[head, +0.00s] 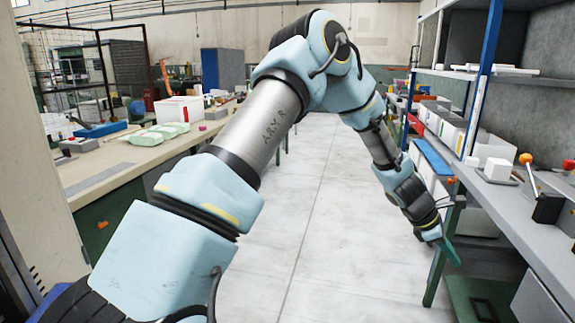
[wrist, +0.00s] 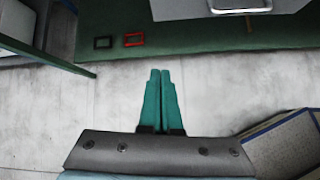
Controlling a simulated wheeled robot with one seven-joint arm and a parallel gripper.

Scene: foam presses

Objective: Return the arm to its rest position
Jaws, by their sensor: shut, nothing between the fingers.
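My arm stretches from the lower left of the head view up to a bent elbow at the top middle, then down to the right. My gripper (head: 450,250) hangs at its end, beside the near legs of the right-hand bench. Its green fingers point down and to the right. In the wrist view my gripper (wrist: 160,80) has its two green fingers side by side, shut and empty, above the pale floor (wrist: 60,110).
The right bench (head: 545,225) carries a white block (head: 497,170) and a lever with an orange knob (head: 526,160). A long bench (head: 95,165) with a white box (head: 180,109) and green cartons stands left. The pale floor (head: 310,230) between them is clear.

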